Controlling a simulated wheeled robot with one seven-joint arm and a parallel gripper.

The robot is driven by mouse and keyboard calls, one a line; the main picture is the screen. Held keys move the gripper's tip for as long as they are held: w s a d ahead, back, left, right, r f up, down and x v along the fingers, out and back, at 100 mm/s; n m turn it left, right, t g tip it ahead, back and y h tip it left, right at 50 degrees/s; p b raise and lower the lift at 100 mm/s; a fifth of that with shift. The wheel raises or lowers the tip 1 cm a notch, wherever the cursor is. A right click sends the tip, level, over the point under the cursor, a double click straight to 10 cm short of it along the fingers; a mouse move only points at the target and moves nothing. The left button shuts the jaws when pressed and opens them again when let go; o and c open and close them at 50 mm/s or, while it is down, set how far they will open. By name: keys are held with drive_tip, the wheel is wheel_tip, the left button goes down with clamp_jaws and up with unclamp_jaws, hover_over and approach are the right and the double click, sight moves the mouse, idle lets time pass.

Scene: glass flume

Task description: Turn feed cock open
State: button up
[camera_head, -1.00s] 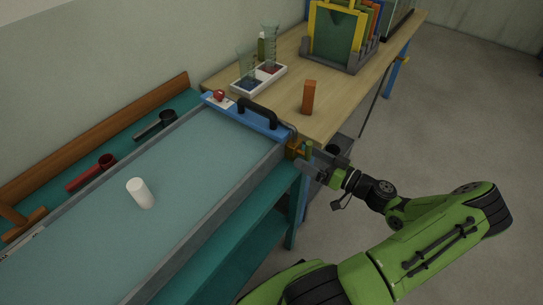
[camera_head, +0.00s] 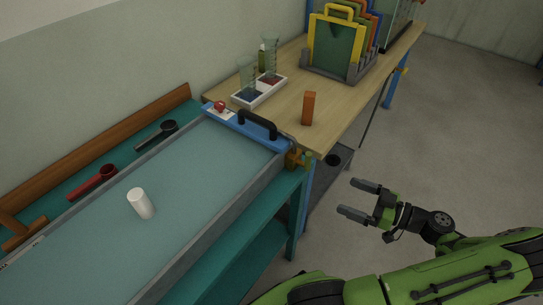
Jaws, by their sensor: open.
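My gripper (camera_head: 358,198) is open and empty, to the right of and nearer than the cock, over the floor. Its two fingers point left and are clear of the cock. The exact angle of the cock's handle is too small to tell.
A wooden bench (camera_head: 335,110) behind holds an orange block (camera_head: 309,108), a white tray (camera_head: 245,101) with beakers, and a rack of coloured frames (camera_head: 350,73). A black handle (camera_head: 257,123) rises from the blue end piece. Floor at right is clear.

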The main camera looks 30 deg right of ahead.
drive_tip(key=w+a+r+g+y+p, duration=0.1)
drive_tip(key=w+a+r+g+p, duration=0.3)
drive_tip(key=w+a+r+g, duration=0.45)
drive_tip(key=s+a+r+m+g+h+p, duration=0.1)
drive_tip(key=a+r+g+h+p, duration=0.4)
drive_tip(key=a+r, duration=0.8)
drive_tip(key=shift+s+a+r+h+p, duration=0.2)
drive_tip(key=shift+s+h+p, duration=0.2)
drive_tip(key=shift+h, duration=0.2)
drive_tip(key=s+a+r+m+t+h, duration=0.2)
drive_tip(key=s+a+r+m+t, duration=0.1)
drive_tip(key=s+a+r, duration=0.3)
drive_tip(key=shift+s+r+t, duration=0.3)
drive_tip(key=shift+s+t, duration=0.05)
drive_tip(key=shift+s, duration=0.3)
